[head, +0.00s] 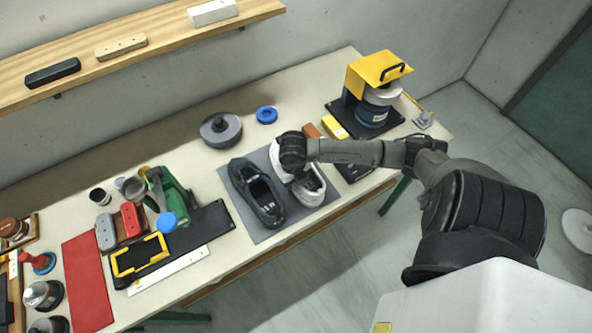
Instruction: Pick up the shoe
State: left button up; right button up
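A dark grey shoe (250,183) lies on a grey mat (269,234) on the workbench, its opening facing up. A white shoe (311,196) lies beside it, to the right on the same mat. My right gripper (291,160) is over the far part of the white shoe, with the wrist hiding the fingers and part of that shoe. I cannot tell whether the fingers are open, shut or touching it. The dark shoe is clear of the gripper. My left gripper is not in view.
A yellow and dark machine (374,70) stands at the bench's right end. A grey round dish (221,129) and a blue ring (267,115) sit behind the mat. A green tool (172,192) and red mat (88,280) are left. A wooden shelf (80,57) hangs above.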

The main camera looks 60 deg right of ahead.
grip_shut()
dwell(0.3)
dwell(1.1)
